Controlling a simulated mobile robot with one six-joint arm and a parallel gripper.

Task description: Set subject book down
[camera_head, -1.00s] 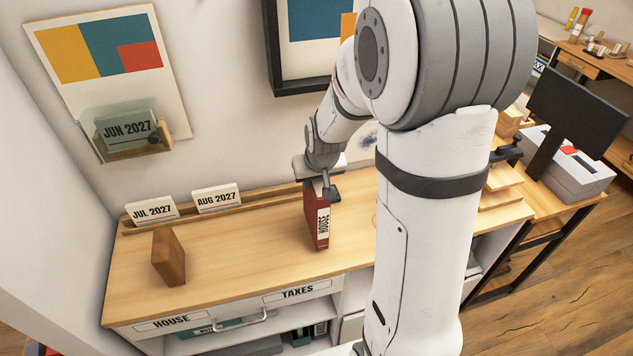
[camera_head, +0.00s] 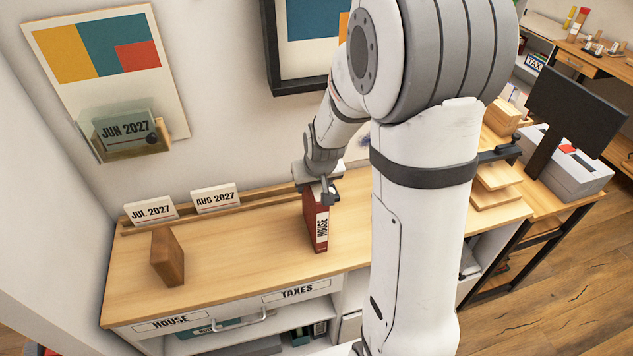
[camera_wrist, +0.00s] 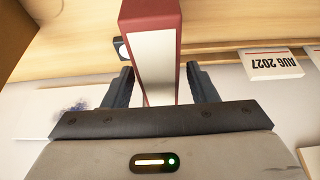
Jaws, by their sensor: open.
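The subject book is a red book (camera_head: 313,222) with a white spine label reading HOUSE. It stands upright on the wooden counter (camera_head: 240,265), to the right of the middle of its visible top. My gripper (camera_head: 326,190) is at the top of the book, pointing down. In the wrist view, the red book (camera_wrist: 151,45) lies between the two dark fingers of my gripper (camera_wrist: 160,88). The fingers are open, with a gap visible on each side of the book. Part of the book's top is hidden by my gripper in the head view.
A brown wooden block (camera_head: 167,258) stands on the counter's left. JUL 2027 (camera_head: 152,211) and AUG 2027 (camera_head: 216,198) cards sit on a ledge behind. HOUSE (camera_head: 171,322) and TAXES (camera_head: 297,292) labels mark the counter front. The counter between block and book is clear.

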